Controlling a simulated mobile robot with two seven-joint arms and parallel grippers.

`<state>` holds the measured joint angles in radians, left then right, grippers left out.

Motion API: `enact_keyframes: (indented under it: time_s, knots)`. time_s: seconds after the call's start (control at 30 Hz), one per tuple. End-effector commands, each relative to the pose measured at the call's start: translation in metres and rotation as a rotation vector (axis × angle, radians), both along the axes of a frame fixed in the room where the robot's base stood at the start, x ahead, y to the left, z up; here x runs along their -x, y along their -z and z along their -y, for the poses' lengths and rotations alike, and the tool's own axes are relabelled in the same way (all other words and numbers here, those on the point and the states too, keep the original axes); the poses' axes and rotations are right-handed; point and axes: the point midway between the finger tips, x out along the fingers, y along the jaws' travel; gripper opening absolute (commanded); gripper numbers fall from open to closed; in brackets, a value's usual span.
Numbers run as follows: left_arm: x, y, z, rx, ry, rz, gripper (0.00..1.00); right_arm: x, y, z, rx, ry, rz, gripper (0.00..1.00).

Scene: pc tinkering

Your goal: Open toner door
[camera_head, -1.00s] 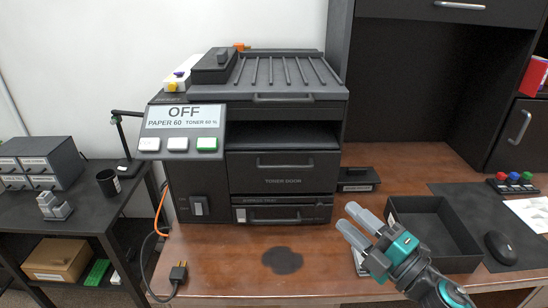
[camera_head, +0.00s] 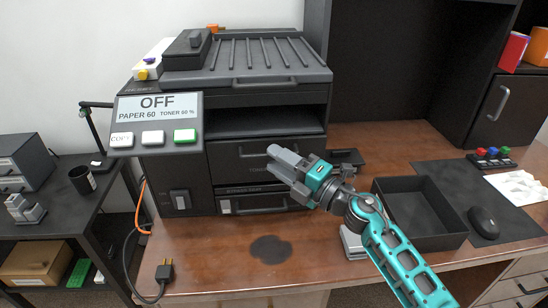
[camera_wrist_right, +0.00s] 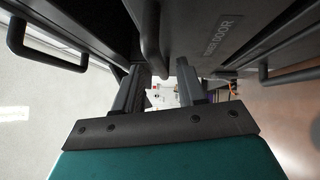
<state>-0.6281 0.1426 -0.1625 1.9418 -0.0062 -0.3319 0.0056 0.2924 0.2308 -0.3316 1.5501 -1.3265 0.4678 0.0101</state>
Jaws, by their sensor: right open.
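The toner door (camera_head: 228,166) is a dark panel with a bar handle (camera_head: 250,153) on the printer's front, and it stands shut. My right gripper (camera_head: 275,163) is open and empty in front of the door, with its fingers pointing at the handle area. It covers part of the door and its label. In the right wrist view the toner door (camera_wrist_right: 215,45) and its handle (camera_wrist_right: 151,42) lie just beyond my open fingers (camera_wrist_right: 164,82); I cannot tell whether they touch. My left gripper is not in view.
The printer display (camera_head: 157,108) reads OFF, paper 60, toner 60%. A lower tray front (camera_head: 262,200) sits under the door. A black open bin (camera_head: 440,238) and a mouse (camera_head: 484,222) are at right. A loose plug (camera_head: 164,272) and dark stain lie on the desk.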

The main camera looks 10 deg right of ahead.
Motion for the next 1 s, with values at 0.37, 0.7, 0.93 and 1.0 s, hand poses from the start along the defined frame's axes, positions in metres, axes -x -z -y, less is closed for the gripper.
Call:
enact_keyframes:
  time_s: [0.37, 0.7, 0.93, 1.0]
  knots:
    - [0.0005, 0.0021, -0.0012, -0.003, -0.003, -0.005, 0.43, -0.0110, -0.0018, -0.0116, 0.001, 0.000, -0.001, 0.40]
    - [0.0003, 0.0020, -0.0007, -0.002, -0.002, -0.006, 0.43, -0.0108, -0.0018, -0.0112, -0.001, 0.000, -0.001, 0.18]
    - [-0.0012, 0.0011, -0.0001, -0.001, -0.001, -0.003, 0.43, -0.0108, -0.0018, -0.0111, 0.000, 0.000, 0.000, 0.00]
    - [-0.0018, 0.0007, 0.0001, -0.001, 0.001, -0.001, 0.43, -0.0108, -0.0017, -0.0112, -0.001, 0.000, -0.001, 0.00]
